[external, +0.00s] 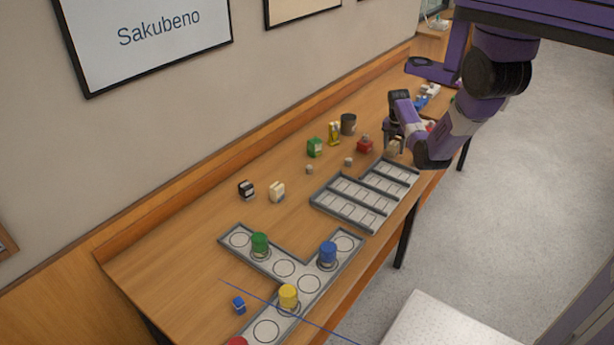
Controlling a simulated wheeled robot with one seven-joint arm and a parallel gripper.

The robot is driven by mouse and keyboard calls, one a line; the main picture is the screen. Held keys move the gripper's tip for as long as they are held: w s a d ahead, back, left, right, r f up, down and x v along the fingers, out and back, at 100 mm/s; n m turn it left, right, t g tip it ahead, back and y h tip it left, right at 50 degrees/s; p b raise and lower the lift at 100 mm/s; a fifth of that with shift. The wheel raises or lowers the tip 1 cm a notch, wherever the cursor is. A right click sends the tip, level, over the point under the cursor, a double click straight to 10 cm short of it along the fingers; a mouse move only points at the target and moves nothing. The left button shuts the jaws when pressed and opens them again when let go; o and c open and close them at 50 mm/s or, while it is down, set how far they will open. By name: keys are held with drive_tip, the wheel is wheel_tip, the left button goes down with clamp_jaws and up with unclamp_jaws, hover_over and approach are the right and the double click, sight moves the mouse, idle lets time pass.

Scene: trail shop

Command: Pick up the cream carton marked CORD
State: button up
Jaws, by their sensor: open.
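A cream carton (277,191) stands on the wooden table left of the grey racks, beside a black carton (246,190). A second, tan-cream carton (393,147) stands at the far end of the racks, right below my gripper. Any lettering on either is too small to read, so I cannot tell which is marked CORD. My gripper (395,136) is open and low over the tan-cream carton, pointing down. My arm partly hides this area, and I cannot tell whether the fingers are around the carton or just above it.
A red carton (365,145), dark cup (348,124), green carton (314,147) and yellow bottle (334,134) stand nearby. Slotted grey racks (345,218) lie in front. A circle-marked tray (263,264) holds coloured cylinders. A small blue block (239,305) lies left of it.

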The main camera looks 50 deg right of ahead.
drive_tip(key=shift+d+f, duration=0.15)
drive_tip(key=shift+f, duration=0.7)
drive_tip(key=shift+c, duration=0.3)
clamp_jaws()
